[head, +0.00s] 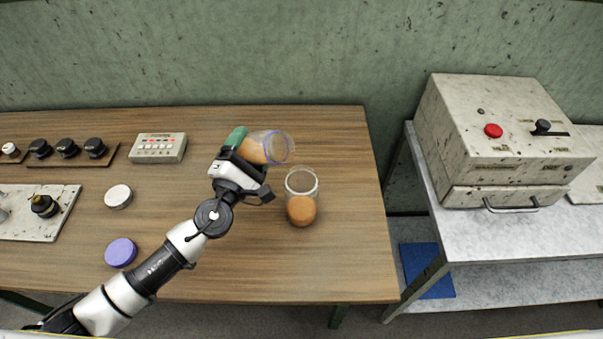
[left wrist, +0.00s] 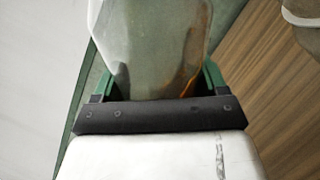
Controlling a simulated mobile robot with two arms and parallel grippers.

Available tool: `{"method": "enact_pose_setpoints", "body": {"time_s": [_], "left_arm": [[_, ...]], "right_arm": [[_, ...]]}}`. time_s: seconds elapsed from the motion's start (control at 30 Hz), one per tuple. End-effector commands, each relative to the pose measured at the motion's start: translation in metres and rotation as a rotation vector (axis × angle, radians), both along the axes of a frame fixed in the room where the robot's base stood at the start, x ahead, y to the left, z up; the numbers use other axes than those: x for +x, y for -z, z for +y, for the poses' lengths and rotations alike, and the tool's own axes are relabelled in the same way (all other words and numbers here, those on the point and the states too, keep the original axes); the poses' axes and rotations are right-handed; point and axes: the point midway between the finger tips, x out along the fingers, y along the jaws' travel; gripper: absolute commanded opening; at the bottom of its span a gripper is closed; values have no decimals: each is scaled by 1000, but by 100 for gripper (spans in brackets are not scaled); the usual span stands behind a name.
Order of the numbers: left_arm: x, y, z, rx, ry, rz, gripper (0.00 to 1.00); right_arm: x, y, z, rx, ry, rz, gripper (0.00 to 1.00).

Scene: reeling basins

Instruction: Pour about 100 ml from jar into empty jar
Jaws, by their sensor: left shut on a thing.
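My left gripper (head: 236,158) is shut on a clear jar (head: 277,147) with orange-brown contents and a bluish rim. It holds the jar tilted well over on its side, mouth to the right, above the table. The held jar also shows large in the left wrist view (left wrist: 150,45), between the green fingers. A second clear jar (head: 301,184) stands upright on the table just below and right of the held jar's mouth. It has orange-brown contents in its lower part. I cannot make out a stream between the jars. My right gripper is not in view.
The wooden table (head: 350,260) is clear at its right front. A purple lid (head: 120,252) and a white lid (head: 118,196) lie at left, near a button box (head: 158,148) and several dark knobs. A machine with a red button (head: 500,140) stands on a separate bench at right.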

Motion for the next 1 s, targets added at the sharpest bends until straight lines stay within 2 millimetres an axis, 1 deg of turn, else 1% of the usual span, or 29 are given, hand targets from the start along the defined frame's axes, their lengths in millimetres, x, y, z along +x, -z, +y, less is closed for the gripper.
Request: {"method": "enact_pose_setpoints", "body": {"time_s": [0.33, 0.47, 0.53, 0.6, 0.7, 0.77, 0.83, 0.87, 1.0], "left_arm": [[0, -1, 0, -1, 0, 0, 42], [-1, -2, -1, -28, 0, 15, 42], [-2, -3, -3, -73, 0, 41, 42], [-3, 7, -5, -115, 0, 67, 42], [-5, 16, -9, -200, -1, 115, 42], [-6, 7, -11, -268, 0, 154, 42], [-7, 8, -13, -344, 1, 198, 42], [-7, 22, -12, -348, 1, 201, 42], [-6, 41, -10, -399, 0, 230, 42]], "right_arm": [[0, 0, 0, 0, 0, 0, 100], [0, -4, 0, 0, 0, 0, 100], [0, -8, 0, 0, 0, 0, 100], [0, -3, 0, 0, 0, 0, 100], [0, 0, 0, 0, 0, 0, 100], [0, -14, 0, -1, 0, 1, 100], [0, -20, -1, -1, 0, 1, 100], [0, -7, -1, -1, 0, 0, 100], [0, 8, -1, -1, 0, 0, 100]]}}
